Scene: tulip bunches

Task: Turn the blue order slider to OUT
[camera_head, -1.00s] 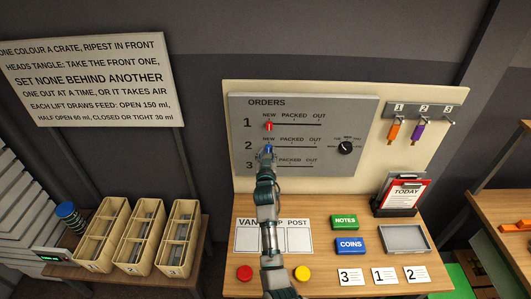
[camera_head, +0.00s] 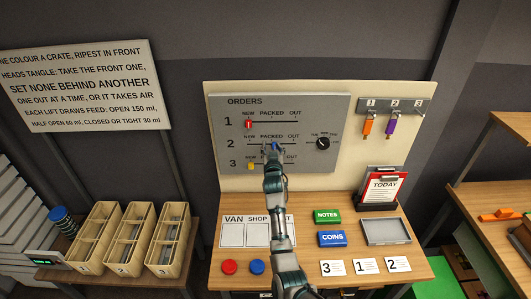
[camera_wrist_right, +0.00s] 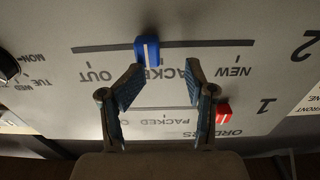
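The blue order slider (camera_head: 275,146) is on row 2 of the grey ORDERS board (camera_head: 330,105), near the PACKED label. In the right wrist view, where the board appears upside down, the blue slider (camera_wrist_right: 147,52) sits just beyond the tip of the left-hand finger, on its OUT side of PACKED. Whether they touch is unclear. My right gripper (camera_wrist_right: 163,78) has its fingers apart with nothing clearly held between them. In the head view my right gripper (camera_head: 272,156) covers part of row 2 and row 3. My left gripper is not in view.
The red slider (camera_head: 248,124) stands at NEW on row 1, and the yellow slider (camera_head: 250,166) at the left of row 3. A black dial (camera_head: 323,144) is right of row 2. Keys (camera_head: 368,126) hang farther right. The desk below holds blocks, cards and buttons.

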